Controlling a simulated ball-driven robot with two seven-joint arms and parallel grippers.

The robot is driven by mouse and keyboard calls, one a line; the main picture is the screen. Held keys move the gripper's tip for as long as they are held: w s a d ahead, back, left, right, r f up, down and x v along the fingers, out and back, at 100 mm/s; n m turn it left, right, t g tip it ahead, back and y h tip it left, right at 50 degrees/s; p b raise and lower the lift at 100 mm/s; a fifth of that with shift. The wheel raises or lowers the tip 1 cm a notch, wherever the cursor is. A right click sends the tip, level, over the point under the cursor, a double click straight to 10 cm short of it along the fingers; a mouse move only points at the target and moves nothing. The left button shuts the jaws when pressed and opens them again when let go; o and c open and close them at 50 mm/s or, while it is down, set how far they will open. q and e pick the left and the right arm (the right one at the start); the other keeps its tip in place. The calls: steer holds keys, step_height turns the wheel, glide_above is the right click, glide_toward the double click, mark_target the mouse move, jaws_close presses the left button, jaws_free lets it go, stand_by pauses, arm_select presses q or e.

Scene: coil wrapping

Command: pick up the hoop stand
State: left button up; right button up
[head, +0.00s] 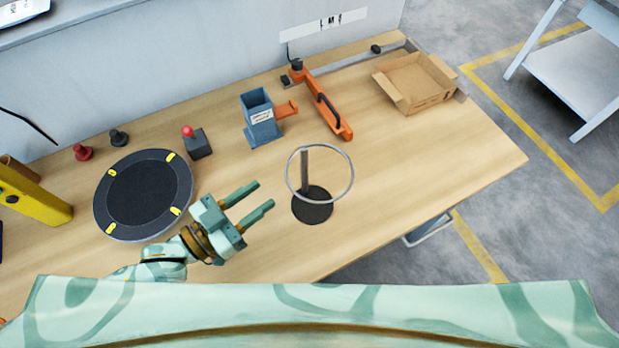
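The hoop stand (305,171) stands upright on the wooden table, right of the picture's middle line. It has a dark round base (312,206), a grey post and a thin metal hoop (353,176) at the top. My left gripper (266,196) is to the left of the stand. Its two fingers are apart and point right toward the post, with nothing between them. A gap shows between the fingertips and the stand. My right gripper does not show.
A round black disc (140,192) with yellow marks lies left of my gripper. Behind are a red-button box (198,145), a blue holder (261,122), an orange tool (322,104) and an open cardboard box (412,84). The table (430,160) is clear right of the stand.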

mark_target(304, 162)
arm_select(q)
steer(key=x, duration=1.2)
steer(key=shift+w+r, duration=0.2)
steer(key=shift+w, duration=0.1)
jaws_close()
